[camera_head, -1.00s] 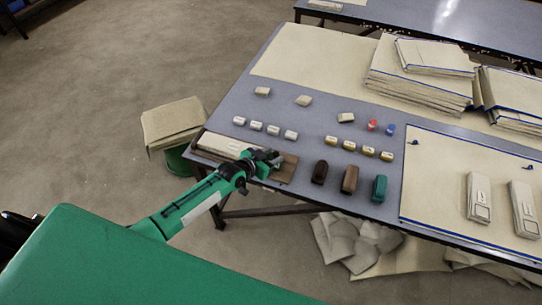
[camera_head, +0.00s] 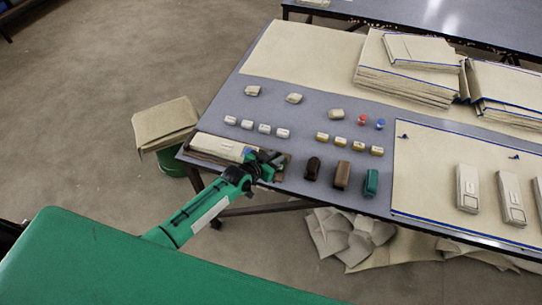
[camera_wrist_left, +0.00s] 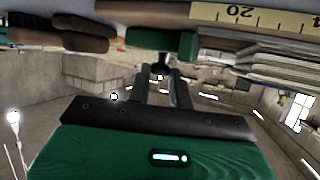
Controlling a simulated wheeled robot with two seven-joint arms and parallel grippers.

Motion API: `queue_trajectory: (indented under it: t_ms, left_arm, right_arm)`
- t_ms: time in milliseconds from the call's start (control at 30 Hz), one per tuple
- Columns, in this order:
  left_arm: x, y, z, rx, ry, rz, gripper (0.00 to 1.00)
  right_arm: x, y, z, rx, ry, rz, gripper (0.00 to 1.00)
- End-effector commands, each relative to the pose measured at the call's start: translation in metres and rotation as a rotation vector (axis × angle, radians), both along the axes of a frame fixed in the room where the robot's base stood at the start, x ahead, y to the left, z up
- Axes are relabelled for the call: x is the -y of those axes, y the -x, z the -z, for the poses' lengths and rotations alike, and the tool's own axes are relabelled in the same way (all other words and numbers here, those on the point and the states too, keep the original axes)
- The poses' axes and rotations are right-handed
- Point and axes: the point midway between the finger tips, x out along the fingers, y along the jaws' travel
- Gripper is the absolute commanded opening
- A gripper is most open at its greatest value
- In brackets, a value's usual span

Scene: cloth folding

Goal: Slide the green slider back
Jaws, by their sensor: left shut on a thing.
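A long, low wooden board with a cream strip on top (camera_head: 215,146) lies along the table's near left edge. My left gripper (camera_head: 268,164) reaches over the board's right end. A small green part, which looks like the green slider, shows at the fingers and is partly hidden by the gripper in the head view. In the left wrist view a green block (camera_wrist_left: 175,43) sits right at the fingertips (camera_wrist_left: 160,68), and the gripper is shut on it. My right gripper is not in view.
Dark brown (camera_head: 312,169), brown (camera_head: 342,175) and teal (camera_head: 371,183) blocks stand right of the gripper. Several small white, gold and beige pieces lie behind. Stacked cardboard sheets (camera_head: 405,80) are at the back. A green bin (camera_head: 171,162) stands on the floor at left.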

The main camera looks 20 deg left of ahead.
Motion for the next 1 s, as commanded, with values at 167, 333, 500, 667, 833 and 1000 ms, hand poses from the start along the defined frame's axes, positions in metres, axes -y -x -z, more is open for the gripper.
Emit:
queue_trajectory:
  t_ms: [167,333,500,667,833,1000]
  left_arm:
    - [0.004,0.001,0.000,0.000,0.005,0.004,0.31]
    - [0.003,0.001,0.000,0.000,0.005,0.003,0.42]
    - [0.002,0.001,0.000,0.000,0.003,0.003,0.42]
    - [-0.002,0.009,-0.002,-0.002,0.004,0.003,0.42]
    - [-0.011,0.030,-0.012,0.000,0.003,0.003,0.42]
    - [-0.023,0.058,-0.023,-0.001,0.003,0.003,0.42]
  right_arm:
    - [-0.005,0.000,0.000,0.000,-0.005,0.002,0.48]
    - [-0.005,0.000,0.000,0.000,-0.005,0.003,0.48]
    - [-0.003,0.000,0.000,0.000,-0.003,0.002,0.48]
    - [-0.002,0.000,0.001,0.001,-0.002,0.001,0.48]
    - [0.000,0.000,0.003,0.000,0.000,0.001,0.48]
    - [0.002,0.000,0.006,0.000,0.002,0.000,0.48]
